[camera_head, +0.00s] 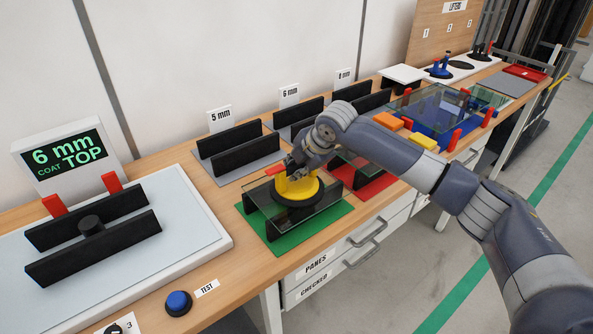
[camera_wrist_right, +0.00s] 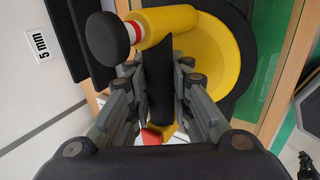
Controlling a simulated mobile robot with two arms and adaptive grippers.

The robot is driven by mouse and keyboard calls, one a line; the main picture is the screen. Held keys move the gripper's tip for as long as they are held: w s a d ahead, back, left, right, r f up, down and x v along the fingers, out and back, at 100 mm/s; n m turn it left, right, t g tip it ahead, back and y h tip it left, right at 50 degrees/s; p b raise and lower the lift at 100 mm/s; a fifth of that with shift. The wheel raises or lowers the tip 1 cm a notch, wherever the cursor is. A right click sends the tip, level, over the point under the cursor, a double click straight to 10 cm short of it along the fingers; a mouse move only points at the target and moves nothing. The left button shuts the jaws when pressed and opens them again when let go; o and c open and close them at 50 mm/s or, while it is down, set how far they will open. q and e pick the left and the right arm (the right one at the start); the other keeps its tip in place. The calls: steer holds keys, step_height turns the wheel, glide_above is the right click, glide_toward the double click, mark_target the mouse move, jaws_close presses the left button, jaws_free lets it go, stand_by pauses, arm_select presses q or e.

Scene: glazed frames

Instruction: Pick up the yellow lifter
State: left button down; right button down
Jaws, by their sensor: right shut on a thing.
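The yellow lifter (camera_head: 297,190) has a round yellow body with a black suction rim below. It sits over a glass pane (camera_head: 325,194) that rests on black rails above the green mat (camera_head: 284,243). Whether the rim touches the pane is hard to tell. My right gripper (camera_head: 294,167) comes down on it from above. In the right wrist view the fingers (camera_wrist_right: 160,75) are shut on the black handle (camera_wrist_right: 160,98) of the yellow lifter (camera_wrist_right: 218,55). A pump knob with a red and white band juts out beside the handle. My left gripper is not in view.
A red mat (camera_head: 376,187) with rails lies right of the green mat. Black slotted racks (camera_head: 236,152) stand behind. A test tray (camera_head: 200,232) and display (camera_head: 66,158) are at left. Blue lifter (camera_head: 439,68) and glass crate stand farther right. The aisle floor is clear.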

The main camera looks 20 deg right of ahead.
step_height(320, 180, up, 4)
steer(key=shift+a+f+b, duration=0.15)
steer(key=shift+f+b, duration=0.05)
steer(key=shift+b, duration=0.45)
steer(key=s+a+r+b, duration=0.1)
steer(key=s+a+b, duration=0.3)
steer(key=s+a, duration=0.6)
steer(key=shift+s+a+r, duration=0.2)
steer(key=shift+s+a, duration=0.1)
steer(key=shift+s, duration=0.6)
